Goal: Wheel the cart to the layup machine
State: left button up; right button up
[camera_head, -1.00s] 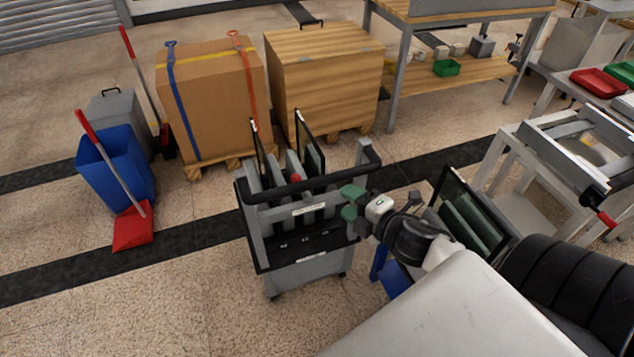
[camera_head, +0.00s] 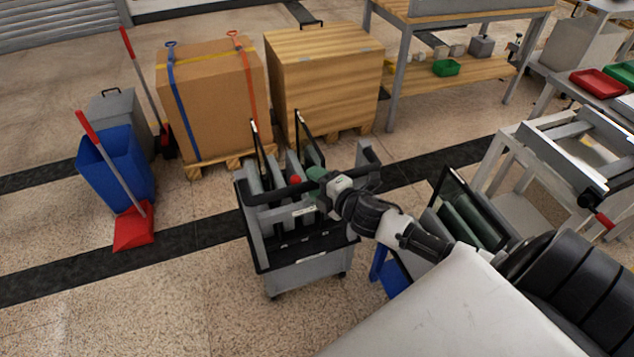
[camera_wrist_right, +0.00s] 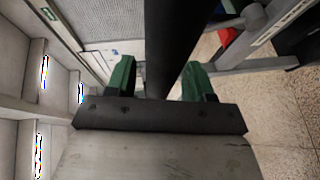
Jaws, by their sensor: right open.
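The cart (camera_head: 300,277) is a grey frame with a black shelf, a black push handle and small casters. It stands on the speckled floor in the middle of the head view, with dark-framed panels upright in it. My right gripper (camera_head: 316,186) reaches in from the right and is at the cart's handle. In the right wrist view the green fingertips (camera_wrist_right: 158,80) are apart, with the black handle bar (camera_wrist_right: 176,45) running between them. Whether they touch the bar cannot be told. My left gripper is not in view. I cannot identify the layup machine for sure.
A strapped cardboard box (camera_head: 212,105) and a wooden crate (camera_head: 325,80) on pallets stand behind the cart. A blue bin (camera_head: 117,172) and red dustpan (camera_head: 133,228) are left. A workbench (camera_head: 470,85) is at the back right. Floor is clear at front left.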

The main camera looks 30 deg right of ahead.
grip_shut()
dwell(0.3)
jog(key=shift+f, duration=0.1)
